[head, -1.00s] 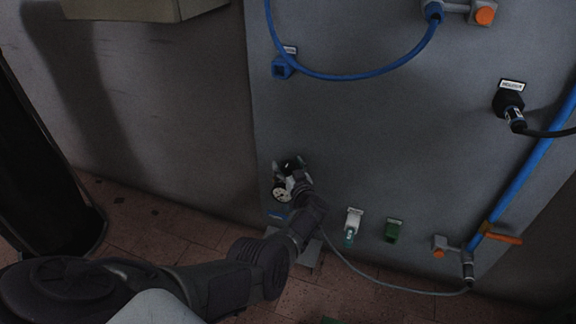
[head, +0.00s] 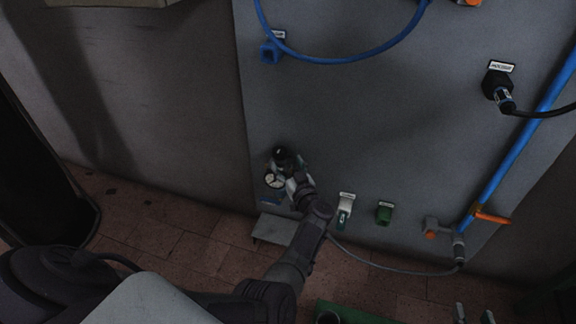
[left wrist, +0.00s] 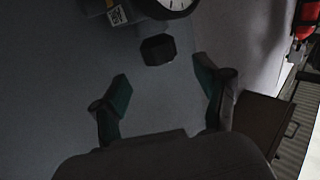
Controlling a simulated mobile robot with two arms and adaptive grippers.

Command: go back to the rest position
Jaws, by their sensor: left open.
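My left gripper (head: 294,181) is at the lower left of the grey panel (head: 390,110), close to a small fitting with a round white gauge (head: 273,181). In the left wrist view my left gripper (left wrist: 163,82) has its two fingers spread with nothing between the tips. A dark faceted knob (left wrist: 158,49) lies just ahead of the fingers, and the gauge (left wrist: 170,4) is partly cut off at the top edge. The wrist hides part of the fitting in the head view. I cannot make out my right gripper.
A blue hose (head: 345,58) loops above. A white connector (head: 345,212) and a green socket (head: 384,214) sit right of my wrist. A grey cable (head: 385,270) hangs below them. A green tray (head: 350,313) and two small unidentified tips (head: 473,314) show at the bottom edge.

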